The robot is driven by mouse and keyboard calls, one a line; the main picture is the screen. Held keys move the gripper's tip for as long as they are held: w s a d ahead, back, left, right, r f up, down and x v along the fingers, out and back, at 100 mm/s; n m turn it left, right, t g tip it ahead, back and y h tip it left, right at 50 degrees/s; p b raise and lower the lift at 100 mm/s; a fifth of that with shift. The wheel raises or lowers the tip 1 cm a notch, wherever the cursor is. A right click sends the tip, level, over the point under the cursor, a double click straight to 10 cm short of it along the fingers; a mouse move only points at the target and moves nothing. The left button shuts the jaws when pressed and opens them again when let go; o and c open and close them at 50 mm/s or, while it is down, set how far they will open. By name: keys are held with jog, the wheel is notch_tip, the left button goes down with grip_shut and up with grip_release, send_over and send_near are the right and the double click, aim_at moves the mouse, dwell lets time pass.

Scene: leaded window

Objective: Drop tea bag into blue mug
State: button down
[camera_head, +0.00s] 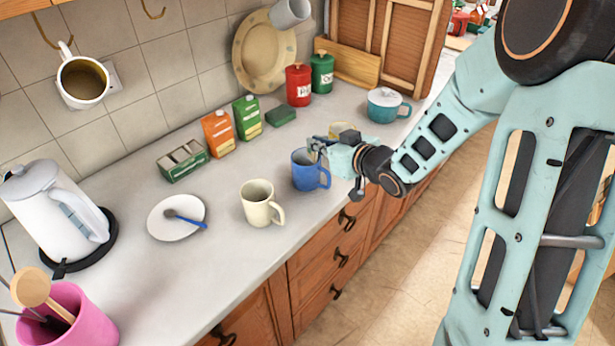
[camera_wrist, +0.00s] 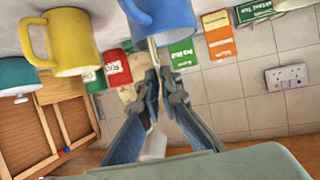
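The blue mug (camera_head: 305,172) stands upright on the counter with its handle to the right; its side also shows at the top of the wrist view (camera_wrist: 162,18). My gripper (camera_head: 318,146) is right at the mug's rim on its far right side. In the wrist view the two fingertips (camera_wrist: 160,74) are close together. A thin pale strip, seemingly the tea bag edge-on (camera_wrist: 153,50), stands out between them against the mug. Its full shape is hidden, and I cannot tell whether it is inside the rim.
A cream mug (camera_head: 260,203) and a saucer with a spoon (camera_head: 165,225) stand left of the blue mug. Tea boxes (camera_head: 218,132) line the wall.

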jog(key=c, duration=2.1)
grip_release()
jog(key=v, duration=1.2)
